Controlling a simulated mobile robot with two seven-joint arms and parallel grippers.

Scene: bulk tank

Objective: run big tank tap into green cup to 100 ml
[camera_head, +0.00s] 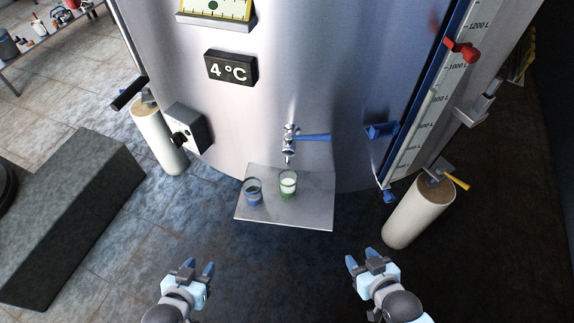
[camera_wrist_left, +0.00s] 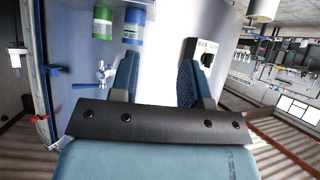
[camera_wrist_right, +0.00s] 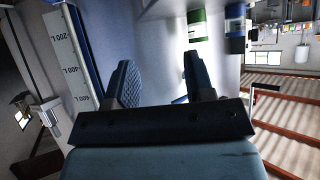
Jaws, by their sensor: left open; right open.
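The green cup (camera_head: 288,184) stands upright on the metal shelf (camera_head: 310,214), below the tap (camera_head: 290,146) on the big tank (camera_head: 330,70). White liquid shows in the cup; no level marks are readable. The tap's blue lever (camera_head: 314,137) points right. The green cup also shows in the left wrist view (camera_wrist_left: 103,22) and the right wrist view (camera_wrist_right: 197,24). My left gripper (camera_head: 196,268) is open and empty, in front of the shelf to its left. My right gripper (camera_head: 365,262) is open and empty, in front of the shelf to its right. Both are apart from everything.
A blue cup (camera_head: 252,191) stands left of the green cup. A grey box (camera_head: 188,130) and a 4 °C display (camera_head: 231,69) are on the tank. A level gauge (camera_head: 425,120) with a red marker is at right. A dark block (camera_head: 75,210) lies left. Floor before the shelf is clear.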

